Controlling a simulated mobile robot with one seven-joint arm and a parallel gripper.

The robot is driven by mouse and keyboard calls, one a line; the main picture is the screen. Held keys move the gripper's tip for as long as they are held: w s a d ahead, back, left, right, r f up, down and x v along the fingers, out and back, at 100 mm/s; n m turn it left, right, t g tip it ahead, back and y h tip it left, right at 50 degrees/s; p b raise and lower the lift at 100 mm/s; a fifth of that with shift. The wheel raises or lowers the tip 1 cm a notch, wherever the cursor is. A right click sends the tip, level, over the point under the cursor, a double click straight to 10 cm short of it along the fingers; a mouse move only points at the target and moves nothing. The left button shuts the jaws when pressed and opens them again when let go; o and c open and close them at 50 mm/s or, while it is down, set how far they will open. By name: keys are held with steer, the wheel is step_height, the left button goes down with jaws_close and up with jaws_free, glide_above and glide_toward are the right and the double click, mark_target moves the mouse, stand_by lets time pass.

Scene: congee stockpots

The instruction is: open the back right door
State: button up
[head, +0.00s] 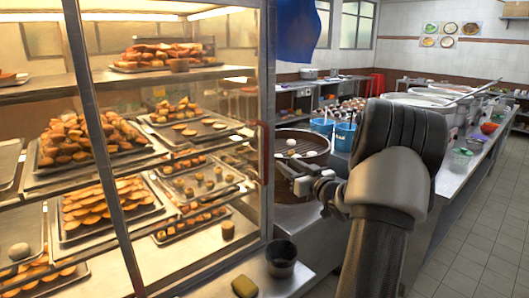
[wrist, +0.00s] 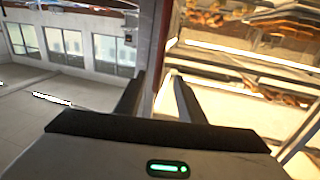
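A glass-fronted display cabinet (head: 266,60) full of pastries fills the left of the head view. Its right end has a metal corner post, with a narrow red upright handle (head: 263,153) beside it. My gripper (head: 281,167) is just right of this handle, pointing toward the cabinet. In the wrist view, the two dark fingers (wrist: 158,92) are apart, and a reddish-brown upright strip (wrist: 167,50) shows between them. I cannot tell whether either finger touches it. The cabinet's right side looks closed, though its far edge is hidden.
A round dark pan (head: 310,140) stands behind my gripper. Large pots (head: 425,100) line the right counter (head: 465,165). Tiled floor (head: 485,230) is open at right.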

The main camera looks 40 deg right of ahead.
mark_target(268, 150)
steer(key=w, duration=0.5)
steer(key=w+d, duration=0.1)
steer(key=w, duration=0.4)
steer(key=w+d, duration=0.1)
steer(key=w, duration=0.4)
steer(key=shift+w, duration=0.2)
steer(key=shift+a, duration=0.1)
jaws_close()
